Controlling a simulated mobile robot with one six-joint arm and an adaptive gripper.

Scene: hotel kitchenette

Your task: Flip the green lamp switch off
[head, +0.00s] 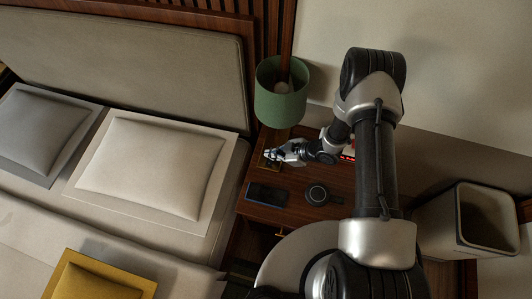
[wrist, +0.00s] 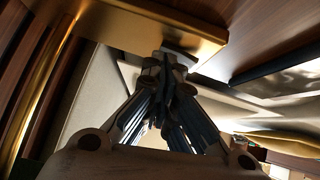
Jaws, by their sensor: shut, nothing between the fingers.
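The green lamp (head: 281,100) stands at the back of the wooden nightstand (head: 330,205), against the slatted wall, with its bulb visible inside the shade. My gripper (head: 272,155) is shut and empty, just in front of the lamp near the nightstand's left edge. A small dark and brassy plate shows at its tip, partly hidden by the fingers. In the wrist view my gripper (wrist: 172,62) points at a brass-coloured plate or bar (wrist: 150,22). I cannot tell whether it touches it. I cannot make out the switch lever or its position.
A dark phone (head: 267,194) and a dark round cup (head: 317,194) are on the nightstand, in front of my gripper. A red-lit object (head: 347,157) is partly hidden behind my arm. The bed with a white pillow (head: 150,168) is left, a bin (head: 486,216) right.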

